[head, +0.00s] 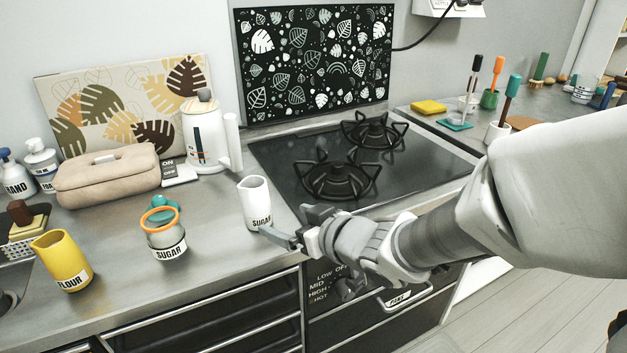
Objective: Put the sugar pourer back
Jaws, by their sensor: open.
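The white sugar pourer (256,205), marked SUGAR, stands upright on the counter just left of the stove. My gripper (284,222) is at its right side, low down, with the jaws open. One finger reaches across the front of the pourer's base and hides part of its lower right edge. I cannot tell whether the finger touches it. A clear jar (166,240), also marked SUGAR, with an orange ring and teal top, stands to the left. A yellow pourer (64,261) marked FLOUR stands farther left near the front edge.
A white kettle-like vessel (202,137) and a beige case (107,173) stand behind. The black hob (270,152) with raised burner grates lies to the right. Bare counter (209,205) lies between jar and white pourer. Drawers are below the front edge.

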